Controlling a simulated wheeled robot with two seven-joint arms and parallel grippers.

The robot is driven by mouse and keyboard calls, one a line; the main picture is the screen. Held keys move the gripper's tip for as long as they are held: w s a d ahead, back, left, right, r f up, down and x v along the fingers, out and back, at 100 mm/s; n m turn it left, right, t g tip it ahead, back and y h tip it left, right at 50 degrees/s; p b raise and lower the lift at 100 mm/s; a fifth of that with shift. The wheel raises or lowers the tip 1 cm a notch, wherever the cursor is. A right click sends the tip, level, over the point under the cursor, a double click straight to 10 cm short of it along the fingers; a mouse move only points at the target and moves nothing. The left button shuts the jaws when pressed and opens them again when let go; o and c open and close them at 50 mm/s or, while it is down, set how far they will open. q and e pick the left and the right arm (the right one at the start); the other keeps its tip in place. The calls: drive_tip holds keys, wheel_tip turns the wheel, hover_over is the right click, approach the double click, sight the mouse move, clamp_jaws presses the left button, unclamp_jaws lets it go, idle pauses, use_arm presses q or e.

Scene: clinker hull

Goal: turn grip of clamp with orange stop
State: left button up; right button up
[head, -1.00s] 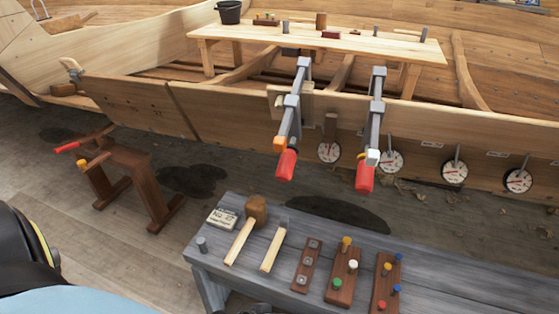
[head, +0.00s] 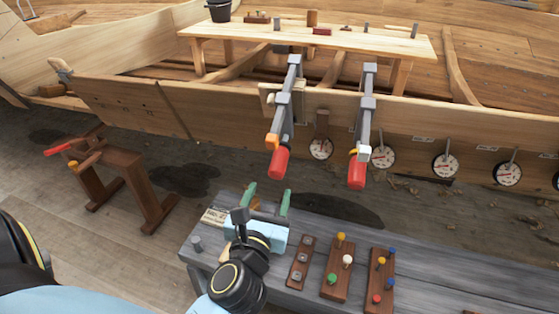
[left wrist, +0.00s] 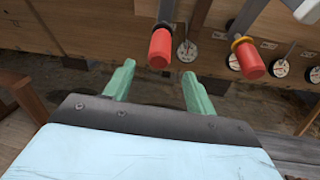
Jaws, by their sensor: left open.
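The clamp with the orange stop (head: 272,140) hangs on the hull's top plank, the left of two clamps. Its red grip (head: 279,163) points down toward me and shows in the left wrist view (left wrist: 160,48). The other clamp (head: 365,115) has a red grip (head: 356,174) and a yellowish stop (left wrist: 241,42). My left gripper (head: 268,196) is open and empty, its green fingers pointing at the hull. It is below and in front of the left red grip, apart from it. In the left wrist view the grip appears beyond the fingertips, between their lines. My right gripper is not in view.
Round dials (head: 445,165) line the hull. A sawhorse-like stand (head: 125,170) is at left. A plank table (head: 300,37) stands inside the hull.

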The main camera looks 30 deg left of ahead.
sight(275, 175)
use_arm(q)
drive_tip(key=x, duration=1.1)
drive_tip(key=shift+f, duration=0.1)
drive_tip(key=shift+w, duration=0.15)
drive_tip(key=c, duration=1)
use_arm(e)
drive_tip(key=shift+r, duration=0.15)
